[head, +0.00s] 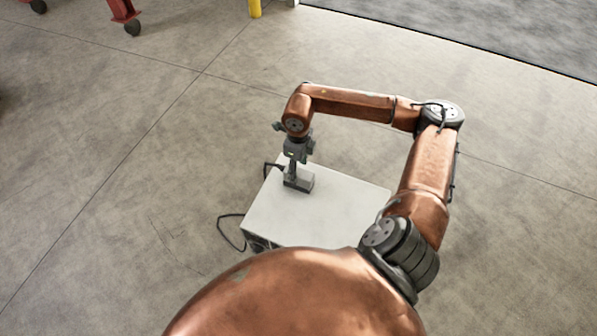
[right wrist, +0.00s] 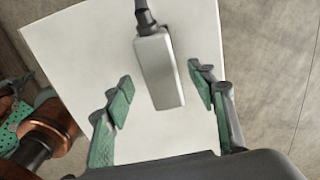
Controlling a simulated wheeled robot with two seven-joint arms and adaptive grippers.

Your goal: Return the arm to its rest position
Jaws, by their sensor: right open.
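My right arm reaches in from the right in the head view. Its gripper (head: 297,160) points down over a white box top (head: 335,215). In the right wrist view the right gripper (right wrist: 160,79) is open, with green pads on both fingers. A grey block (right wrist: 160,75) with a dark cable at one end lies on the white top, in line with the gap between the fingers and apart from both. The block also shows in the head view (head: 304,181), just below the gripper. At the left edge of the right wrist view, copper and green parts (right wrist: 20,122) look like my left gripper, partly cut off.
The white box stands on a concrete floor, with a black cable (head: 231,232) looping on its left side. A yellow post (head: 255,8) and red wheeled legs (head: 124,13) stand at the back. The floor around the box is mostly clear.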

